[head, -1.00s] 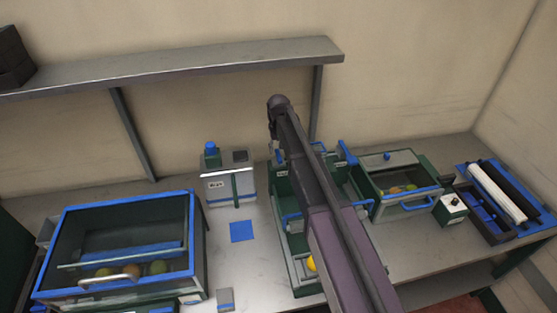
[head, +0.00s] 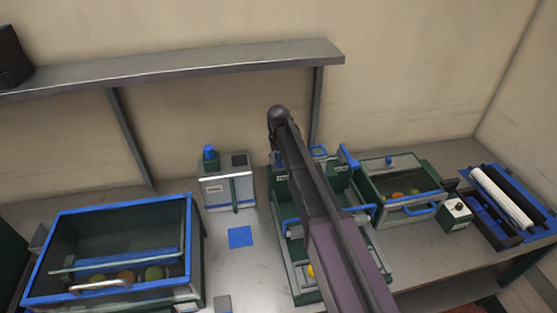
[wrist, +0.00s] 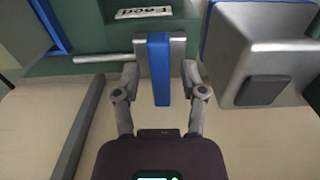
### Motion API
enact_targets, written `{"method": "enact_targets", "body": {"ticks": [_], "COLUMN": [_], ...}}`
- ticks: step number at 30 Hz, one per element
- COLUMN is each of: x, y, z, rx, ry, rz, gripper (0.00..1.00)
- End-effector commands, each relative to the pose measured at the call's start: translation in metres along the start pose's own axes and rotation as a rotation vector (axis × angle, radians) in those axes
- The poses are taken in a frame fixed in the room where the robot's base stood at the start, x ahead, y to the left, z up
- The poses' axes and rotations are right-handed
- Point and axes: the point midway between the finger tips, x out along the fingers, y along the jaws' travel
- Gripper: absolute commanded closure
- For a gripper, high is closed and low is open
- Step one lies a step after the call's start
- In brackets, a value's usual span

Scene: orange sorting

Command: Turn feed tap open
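The feed tap's blue lever (wrist: 158,68) stands upright in the wrist view, in front of a grey plate on a green panel. A white label (wrist: 143,12) reading "Feed" is on that panel. My gripper (wrist: 160,76) is open, with one finger on each side of the lever. A gap shows between the lever and each finger. In the head view my arm reaches over the green sorting machine (head: 358,238) and hides most of the gripper and the tap.
A grey metal box with a dark pad (wrist: 263,90) is close on the right in the wrist view. In the head view, a blue-framed bin (head: 113,208) stands left, a bottle-topped box (head: 228,189) behind, and a fruit box (head: 402,191) right. A shelf (head: 170,66) runs along the wall.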

Motion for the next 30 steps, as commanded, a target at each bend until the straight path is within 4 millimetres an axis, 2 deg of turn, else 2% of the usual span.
{"method": "enact_targets", "body": {"ticks": [1, 4, 20, 30], "x": [0.0000, 0.0000, 0.0001, 0.0003], "y": [0.0000, 0.0000, 0.0005, 0.0008], "z": [0.0000, 0.0000, 0.0001, 0.0002], "rx": [0.000, 0.000, -0.049, -0.251], "ry": [0.000, 0.000, 0.000, 0.000], "rz": [0.000, 0.000, 0.001, 0.002], "gripper": [0.70, 0.99, 1.00, 1.00]}}
